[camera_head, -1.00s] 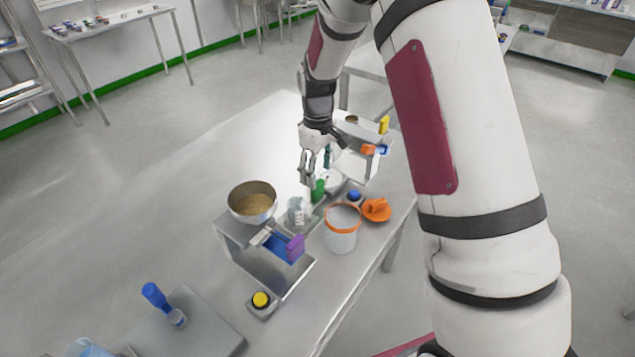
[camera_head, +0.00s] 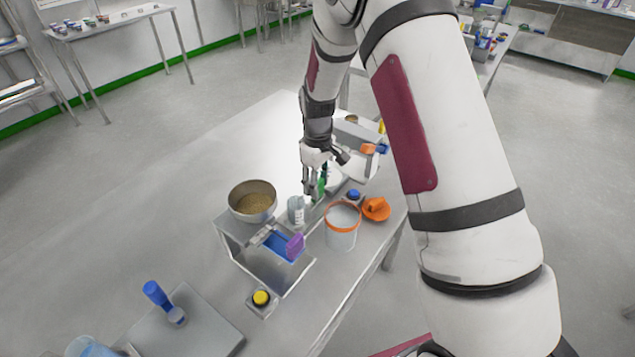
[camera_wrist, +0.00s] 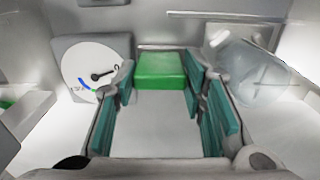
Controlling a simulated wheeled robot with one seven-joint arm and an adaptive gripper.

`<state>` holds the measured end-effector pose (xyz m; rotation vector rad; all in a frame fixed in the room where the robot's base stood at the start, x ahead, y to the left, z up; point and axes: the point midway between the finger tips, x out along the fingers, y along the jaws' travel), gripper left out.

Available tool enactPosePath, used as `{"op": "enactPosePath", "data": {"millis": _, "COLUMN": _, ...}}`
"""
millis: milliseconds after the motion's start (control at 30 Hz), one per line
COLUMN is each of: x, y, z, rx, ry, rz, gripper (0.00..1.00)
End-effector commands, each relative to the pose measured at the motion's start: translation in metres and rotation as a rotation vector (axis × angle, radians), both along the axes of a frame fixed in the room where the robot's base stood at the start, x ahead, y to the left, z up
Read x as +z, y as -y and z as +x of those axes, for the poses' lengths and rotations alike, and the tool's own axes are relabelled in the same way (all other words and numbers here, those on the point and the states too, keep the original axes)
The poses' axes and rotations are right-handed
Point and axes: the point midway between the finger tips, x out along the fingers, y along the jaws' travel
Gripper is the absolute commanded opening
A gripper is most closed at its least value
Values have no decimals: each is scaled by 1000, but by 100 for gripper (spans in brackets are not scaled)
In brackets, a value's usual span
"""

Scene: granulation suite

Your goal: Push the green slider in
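The green slider (camera_wrist: 160,70) shows in the wrist view as a green block at the top centre, in front of a grey metal housing. My gripper (camera_wrist: 160,105) has its teal-padded fingers apart, with the green block in line with the gap between them, near the far ends of the fingers. I cannot tell whether the fingers touch it. In the head view my gripper (camera_head: 316,186) points down beside the housing, and a little of the green slider (camera_head: 321,188) shows by the fingers; the rest is hidden.
A dial gauge (camera_wrist: 92,70) is left of the slider and a clear bottle (camera_wrist: 255,75) is on the right.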

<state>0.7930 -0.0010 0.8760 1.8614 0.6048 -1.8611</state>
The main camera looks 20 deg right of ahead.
Motion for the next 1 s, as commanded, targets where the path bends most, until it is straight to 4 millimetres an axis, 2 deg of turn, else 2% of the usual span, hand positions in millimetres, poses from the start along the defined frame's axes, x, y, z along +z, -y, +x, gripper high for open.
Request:
{"op": "enactPosePath", "data": {"millis": 167, "x": 1, "y": -8, "z": -6, "rx": 3, "ry": -1, "rz": 0, "gripper": 0}}
{"op": "enactPosePath", "data": {"millis": 400, "x": 2, "y": -51, "z": -38, "rx": 5, "ry": -5, "rz": 1, "gripper": 0}}
{"op": "enactPosePath", "data": {"millis": 500, "x": 1, "y": -62, "z": -46, "rx": 4, "ry": -1, "rz": 0, "gripper": 0}}
{"op": "enactPosePath", "data": {"millis": 867, "x": 0, "y": -67, "z": -49, "rx": 1, "ry": 1, "rz": -1, "gripper": 0}}
{"op": "enactPosePath", "data": {"millis": 900, "x": 0, "y": -67, "z": -49, "rx": 0, "ry": 1, "rz": -1, "gripper": 42}}
{"op": "enactPosePath", "data": {"millis": 967, "x": 0, "y": -67, "z": -49, "rx": 0, "ry": 1, "rz": -1, "gripper": 56}}
{"op": "enactPosePath", "data": {"millis": 1000, "x": 0, "y": -67, "z": -49, "rx": 0, "ry": 1, "rz": -1, "gripper": 58}}
